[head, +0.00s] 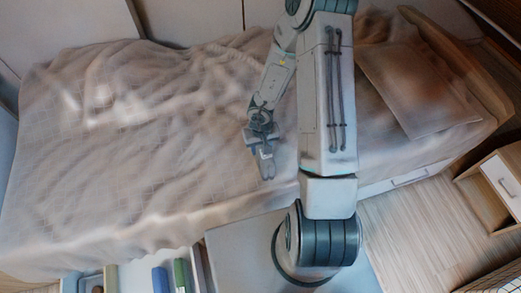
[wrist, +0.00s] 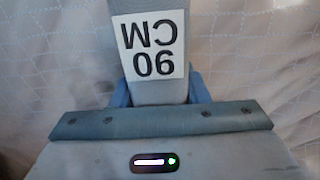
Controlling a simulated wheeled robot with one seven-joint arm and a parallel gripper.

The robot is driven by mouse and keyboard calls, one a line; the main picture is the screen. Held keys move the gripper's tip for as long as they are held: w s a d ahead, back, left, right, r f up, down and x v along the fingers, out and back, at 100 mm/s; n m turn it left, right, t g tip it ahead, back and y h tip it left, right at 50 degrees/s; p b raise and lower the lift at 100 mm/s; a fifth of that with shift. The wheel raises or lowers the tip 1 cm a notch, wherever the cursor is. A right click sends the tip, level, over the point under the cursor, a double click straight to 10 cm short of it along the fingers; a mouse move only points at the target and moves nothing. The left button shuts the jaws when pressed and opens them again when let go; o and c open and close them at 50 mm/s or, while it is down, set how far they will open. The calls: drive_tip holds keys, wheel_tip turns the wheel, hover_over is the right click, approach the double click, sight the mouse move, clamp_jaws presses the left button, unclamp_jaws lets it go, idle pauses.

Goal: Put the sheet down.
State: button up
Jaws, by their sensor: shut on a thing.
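My gripper (head: 262,147) is over the bed near its front edge, pointing down toward the cover. It is shut on the sheet (head: 268,171), a narrow grey-blue folded bundle. In the wrist view the sheet (wrist: 149,42) carries a white label reading "90 CM", upside down. The blue fingers of my gripper (wrist: 160,92) flank it on both sides. The sheet's far end runs out of the wrist view at the top. I cannot tell whether the sheet touches the bed cover.
The bed (head: 150,130) has a crumpled beige cover, with a pillow (head: 420,85) at the right. An open drawer (head: 130,275) at bottom left holds blue and green items. A wooden nightstand (head: 495,185) stands at the right. Bare floor (head: 420,235) shows in front.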

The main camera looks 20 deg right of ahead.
idle(0.3)
drive_tip(key=o, duration=1.2)
drive_tip(key=shift+f, duration=0.1)
